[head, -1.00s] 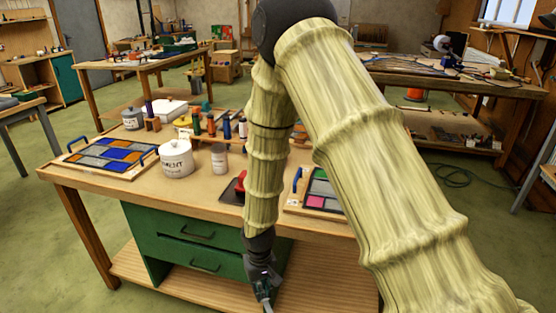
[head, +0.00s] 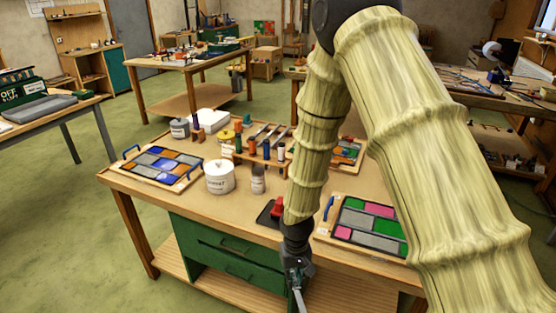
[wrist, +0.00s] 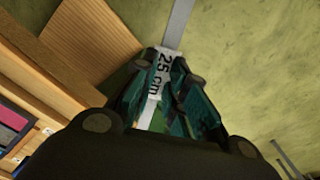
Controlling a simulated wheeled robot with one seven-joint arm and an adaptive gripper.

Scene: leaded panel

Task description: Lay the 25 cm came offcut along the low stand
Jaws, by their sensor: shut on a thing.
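My gripper (head: 297,270) is shut on the came offcut (head: 299,299), a thin grey strip, in front of the workbench's green drawers. In the wrist view, the gripper (wrist: 165,88) closes around the came offcut (wrist: 179,24) at its white "25 cm" label (wrist: 162,75). The strip runs out past the fingers over the green floor; its far end is out of frame. I cannot pick out the low stand for certain. A low grey slab (head: 41,108) lies on the left table, before a green box marked "OFF CUTS" (head: 22,92).
The workbench (head: 150,196) holds leaded panels (head: 165,165), a white pot (head: 219,177), tins and bottles. Its wooden lower shelf (head: 235,291) is close to my gripper. Open green floor (head: 60,220) lies between the workbench and the left table (head: 60,118).

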